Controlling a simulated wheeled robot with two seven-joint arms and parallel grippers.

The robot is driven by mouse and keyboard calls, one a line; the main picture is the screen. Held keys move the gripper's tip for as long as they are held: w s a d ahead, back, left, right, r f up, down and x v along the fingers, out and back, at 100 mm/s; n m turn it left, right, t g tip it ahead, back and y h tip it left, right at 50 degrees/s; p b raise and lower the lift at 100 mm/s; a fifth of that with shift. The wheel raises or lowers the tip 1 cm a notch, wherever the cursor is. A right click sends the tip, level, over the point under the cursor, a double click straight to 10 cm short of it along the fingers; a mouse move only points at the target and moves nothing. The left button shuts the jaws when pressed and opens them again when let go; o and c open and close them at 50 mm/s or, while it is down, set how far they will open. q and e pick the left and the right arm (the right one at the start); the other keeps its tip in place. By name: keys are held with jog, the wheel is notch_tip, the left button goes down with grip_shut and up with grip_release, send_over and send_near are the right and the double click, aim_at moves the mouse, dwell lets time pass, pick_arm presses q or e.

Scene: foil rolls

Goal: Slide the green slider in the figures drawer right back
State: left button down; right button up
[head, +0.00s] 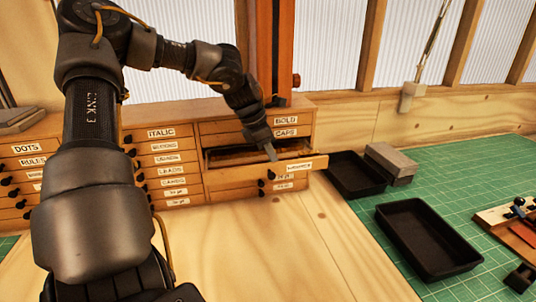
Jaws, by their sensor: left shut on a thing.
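The figures drawer (299,169) is pulled open from the wooden cabinet, in the right column below CAPS. Its label is too small to read surely. My left gripper (271,153) points down into the open drawer, just behind its front panel. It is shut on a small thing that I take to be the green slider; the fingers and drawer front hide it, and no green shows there. How far back the slider sits cannot be told. My right gripper is not in view.
Closed drawers with labels such as CAPS (285,132) surround the open one. Two black trays (441,272) (371,190) and a grey block (391,157) lie on the green mat (490,165) at right. The wooden bench (270,250) in front is clear.

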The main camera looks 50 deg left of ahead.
pick_arm(q)
jog(key=shift+s, duration=0.1)
jog(key=c, duration=1.7)
grip_release()
jog(key=shift+c, duration=0.2)
jog(key=shift+o, duration=0.3)
jog(key=shift+s, duration=0.2)
jog(key=shift+a+r, duration=0.1)
jog(key=shift+r, duration=0.25)
jog(key=b+v, duration=0.2)
jog(key=v, duration=0.8)
jog(key=shift+s, duration=0.15)
